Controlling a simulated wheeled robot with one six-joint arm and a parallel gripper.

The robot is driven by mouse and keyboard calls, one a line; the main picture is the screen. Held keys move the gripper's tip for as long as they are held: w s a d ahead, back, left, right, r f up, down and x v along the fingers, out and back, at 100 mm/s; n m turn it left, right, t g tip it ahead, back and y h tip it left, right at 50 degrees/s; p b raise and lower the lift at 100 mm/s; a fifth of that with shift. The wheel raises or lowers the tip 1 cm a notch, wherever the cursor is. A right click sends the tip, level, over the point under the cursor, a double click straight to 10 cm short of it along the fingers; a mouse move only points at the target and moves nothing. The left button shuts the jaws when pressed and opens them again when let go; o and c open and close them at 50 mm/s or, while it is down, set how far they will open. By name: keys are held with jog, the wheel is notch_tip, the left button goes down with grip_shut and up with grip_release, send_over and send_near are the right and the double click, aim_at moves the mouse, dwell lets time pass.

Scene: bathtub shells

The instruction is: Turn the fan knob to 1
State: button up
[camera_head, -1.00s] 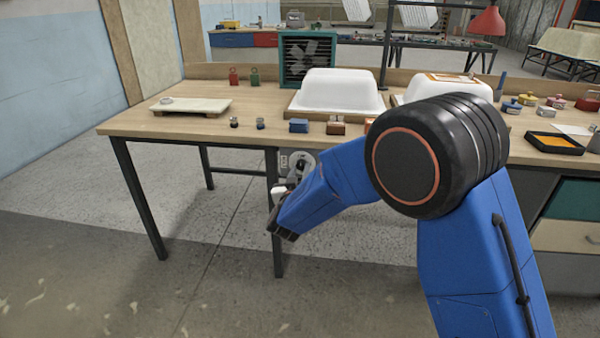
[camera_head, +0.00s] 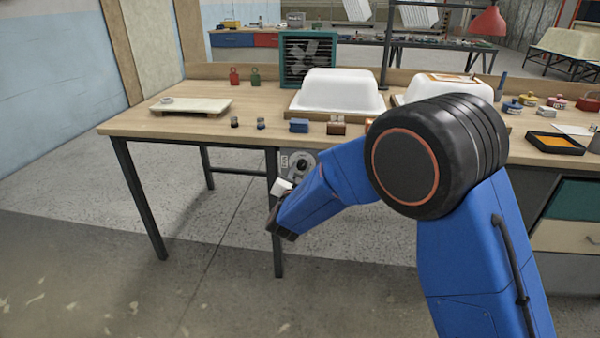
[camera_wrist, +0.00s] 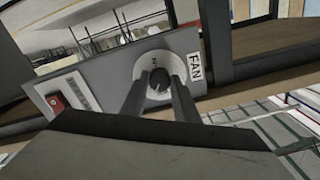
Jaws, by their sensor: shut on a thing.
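The fan knob (camera_wrist: 158,88) is dark and round, set on a pale round dial on a grey panel (camera_wrist: 105,82) with a white FAN label (camera_wrist: 195,67). In the wrist view my gripper (camera_wrist: 159,83) has its two dark fingers on either side of the knob, shut on it. The dial marks are too small and partly covered, so I cannot read the setting. The teal-framed fan (camera_head: 306,58) stands at the back of the workbench in the head view.
A red switch (camera_wrist: 56,102) sits on the same panel beside a small text plate. Above, the wooden workbench (camera_head: 150,125) holds white tub shells (camera_head: 338,92), small blocks and a pale board (camera_head: 192,105). Bench legs stand close to my arm; the floor at left is clear.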

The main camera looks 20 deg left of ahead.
jog(key=m, duration=0.5)
jog(key=shift+a+m, duration=0.1)
jog(key=shift+m, duration=2.5)
jog(key=shift+s, duration=0.1)
jog(key=o, duration=1.1)
jog(key=shift+c, duration=0.2)
jog(key=v, duration=1.7)
jog(key=shift+s, duration=0.2)
